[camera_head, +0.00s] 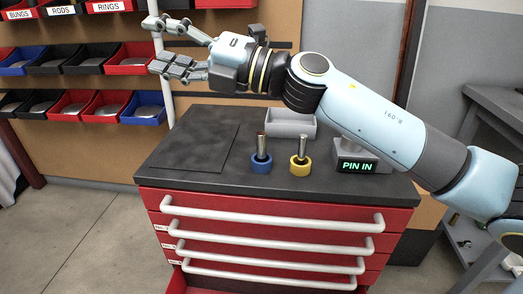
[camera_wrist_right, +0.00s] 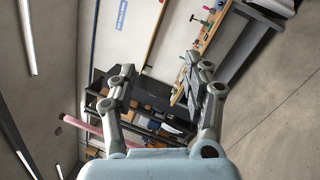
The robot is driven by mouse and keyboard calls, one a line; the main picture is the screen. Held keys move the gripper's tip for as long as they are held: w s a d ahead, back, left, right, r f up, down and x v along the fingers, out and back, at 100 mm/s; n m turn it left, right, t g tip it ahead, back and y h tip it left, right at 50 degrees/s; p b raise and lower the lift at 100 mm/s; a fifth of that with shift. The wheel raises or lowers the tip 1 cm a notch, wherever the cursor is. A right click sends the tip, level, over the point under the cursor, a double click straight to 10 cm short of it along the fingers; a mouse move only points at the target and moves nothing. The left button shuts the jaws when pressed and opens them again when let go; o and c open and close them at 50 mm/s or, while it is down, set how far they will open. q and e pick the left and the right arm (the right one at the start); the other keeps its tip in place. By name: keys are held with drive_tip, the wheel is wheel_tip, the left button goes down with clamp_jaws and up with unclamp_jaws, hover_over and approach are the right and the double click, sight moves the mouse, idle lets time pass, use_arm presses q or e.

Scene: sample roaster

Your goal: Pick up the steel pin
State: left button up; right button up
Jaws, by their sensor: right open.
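Two upright metal pins stand on the dark top of the red tool chest. One grey pin (camera_head: 261,145) stands in a blue ring-shaped holder (camera_head: 261,165). The other pin (camera_head: 302,147) stands in a yellow ring-shaped holder (camera_head: 300,167) to its right. I cannot tell from the pictures which is steel. My right gripper (camera_head: 155,45) is open and empty, up and to the left of both pins, in front of the bin rack. It also shows open in the right wrist view (camera_wrist_right: 158,72), where no pin shows. My left gripper is not in view.
A lit sign reading "PIN IN" (camera_head: 356,166) stands at the chest top's right. A grey tray (camera_head: 290,125) sits behind the pins. A dark mat (camera_head: 190,147) lies at the left. The red chest (camera_head: 265,240) has white drawer handles. Red, blue and black bins (camera_head: 85,62) hang behind.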

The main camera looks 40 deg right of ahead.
wheel_tip(320, 180, down, 4)
drive_tip(key=n+g, duration=0.5)
drive_tip(key=n+g+h, duration=0.3)
drive_tip(key=g+h, duration=0.6)
drive_tip(key=h, duration=0.2)
hover_over(264, 134)
drive_tip(key=s, duration=0.2)
wheel_tip(264, 134, down, 12)
drive_tip(key=b+x, duration=0.1)
drive_tip(key=x, duration=0.9)
drive_tip(key=shift+d+f, duration=0.1)
drive_tip(key=shift+c, duration=0.3)
clamp_jaws()
